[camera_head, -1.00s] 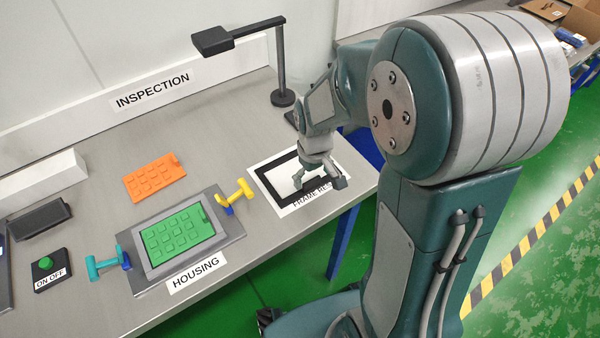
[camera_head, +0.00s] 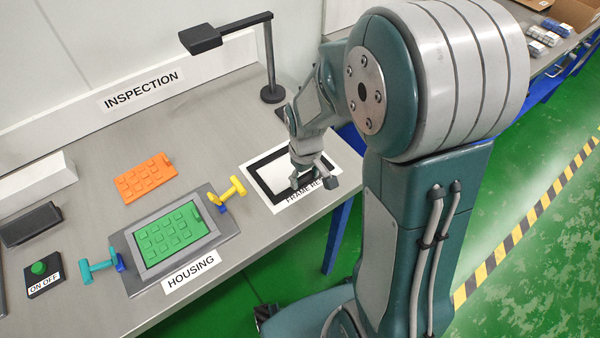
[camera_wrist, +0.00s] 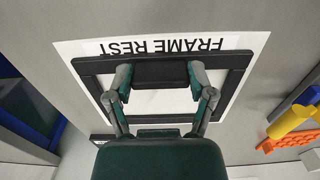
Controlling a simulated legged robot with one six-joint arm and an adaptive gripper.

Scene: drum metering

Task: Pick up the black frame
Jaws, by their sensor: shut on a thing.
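The black frame (camera_head: 262,184) lies on the white FRAME REST sheet (camera_head: 329,164) at the right end of the bench. In the wrist view, the frame (camera_wrist: 236,86) appears as a dark rectangle with white sheet showing inside it. My gripper (camera_head: 308,178) is at its near side. Its two fingers (camera_wrist: 160,78) are closed on either side of a black block on the frame's bar, below the FRAME REST lettering. I cannot tell any gap between frame and sheet. My arm hides part of the frame in the head view.
Left of the sheet is a grey housing (camera_head: 223,246) with a green keypad (camera_head: 172,235), between yellow (camera_head: 233,190) and teal (camera_head: 97,267) clamps. An orange keypad (camera_head: 146,178) lies behind. A lamp stand (camera_head: 268,60) rises behind the sheet. An on/off button box (camera_head: 43,273) stands far left.

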